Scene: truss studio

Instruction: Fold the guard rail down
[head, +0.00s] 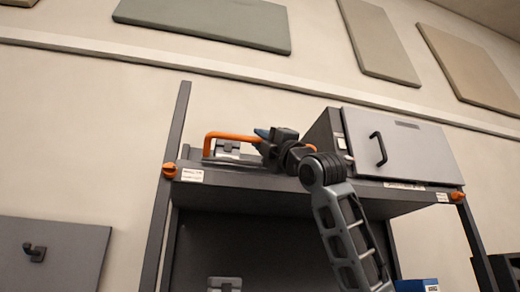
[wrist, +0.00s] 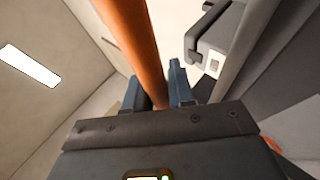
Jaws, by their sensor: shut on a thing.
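The orange guard rail (head: 229,136) is at the shelf's left part in the head view. Its left end bends down toward the shelf, and my gripper and arm hide part of its right side. In the wrist view the orange rail (wrist: 134,42) runs down between my fingers. My gripper (head: 264,136) is at the rail's upper bar and is shut on it. The fingers also show in the wrist view (wrist: 160,90), one on each side of the bar. The grey shelf (head: 240,182) lies beneath the rail.
A grey cabinet with a black handle (head: 378,149) stands on the shelf to the right of my arm. A small grey bracket (head: 227,147) sits behind the rail. Shelf posts (head: 171,195) flank the unit. A blue box (head: 417,285) is low at right.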

